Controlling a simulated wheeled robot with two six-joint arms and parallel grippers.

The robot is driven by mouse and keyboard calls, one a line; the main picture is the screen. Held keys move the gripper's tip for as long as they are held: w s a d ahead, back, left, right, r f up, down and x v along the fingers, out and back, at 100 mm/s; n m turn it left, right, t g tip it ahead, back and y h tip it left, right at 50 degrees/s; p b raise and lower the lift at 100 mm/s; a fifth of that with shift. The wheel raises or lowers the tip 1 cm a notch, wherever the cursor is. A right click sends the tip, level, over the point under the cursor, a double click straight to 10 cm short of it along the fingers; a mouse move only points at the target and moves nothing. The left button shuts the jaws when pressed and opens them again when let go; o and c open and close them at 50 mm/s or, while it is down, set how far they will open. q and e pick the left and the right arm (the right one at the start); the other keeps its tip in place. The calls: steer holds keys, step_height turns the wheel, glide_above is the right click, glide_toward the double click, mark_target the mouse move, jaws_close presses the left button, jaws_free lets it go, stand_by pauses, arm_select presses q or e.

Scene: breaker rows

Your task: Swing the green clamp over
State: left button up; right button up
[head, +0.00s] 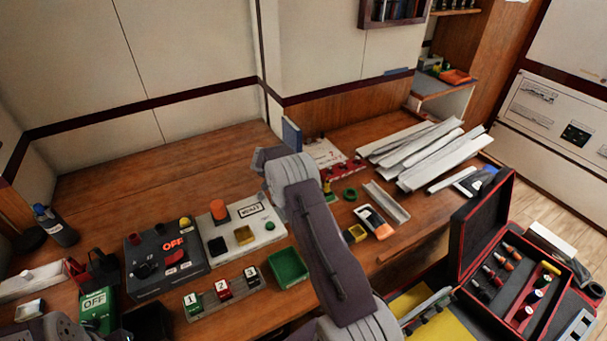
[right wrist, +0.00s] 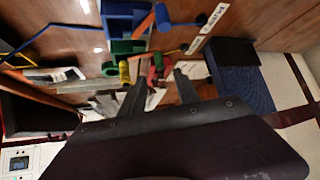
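Green parts show beyond my right gripper (right wrist: 158,74) in the right wrist view: a green block (right wrist: 125,47) below a blue one, and a smaller green piece (right wrist: 110,68) beside a yellow knob. I cannot tell for certain which is the green clamp. In the head view a small green part (head: 326,187) shows beside my right forearm, near a red fixture (head: 342,171). My right gripper is open, its two dark fingers apart, with a red part (right wrist: 154,78) beyond the gap. In the head view my forearm hides this gripper. My left arm shows at the bottom left; its fingers are unclear.
A control box (head: 165,258), a white panel with an orange knob (head: 219,210) and a green tray (head: 288,267) stand left of my right arm. White strips (head: 415,150) lie at the back right. An open red case (head: 463,247) is at the right. The back-left tabletop is clear.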

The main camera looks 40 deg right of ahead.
steer(key=w+a+f+n+t+y, duration=0.1)
steer(key=w+a+n+t+y, duration=0.1)
steer(key=w+n+t, duration=0.25)
steer(key=s+n, duration=0.1)
steer(key=s+y+b, duration=0.1)
steer(key=s, duration=0.1)
steer(key=s+f+n+b, duration=0.1)
steer(key=s, duration=0.1)
steer(key=shift+s+d+n+y, duration=0.15)
steer(key=shift+d+n+y, duration=0.05)
steer(key=shift+n+y, duration=0.15)
steer(key=s+d+r, duration=0.2)
steer(key=s+d, duration=0.1)
steer(key=d, duration=0.1)
steer(key=x, duration=0.2)
steer(key=p+x, duration=0.1)
steer(key=x, duration=0.5)
steer(key=shift+w+d+r, duration=0.2)
steer(key=shift+w, duration=0.1)
steer(key=shift+w+d+f+p, duration=0.2)
steer(key=shift+w+f+p, duration=0.1)
steer(key=shift+f, duration=0.15)
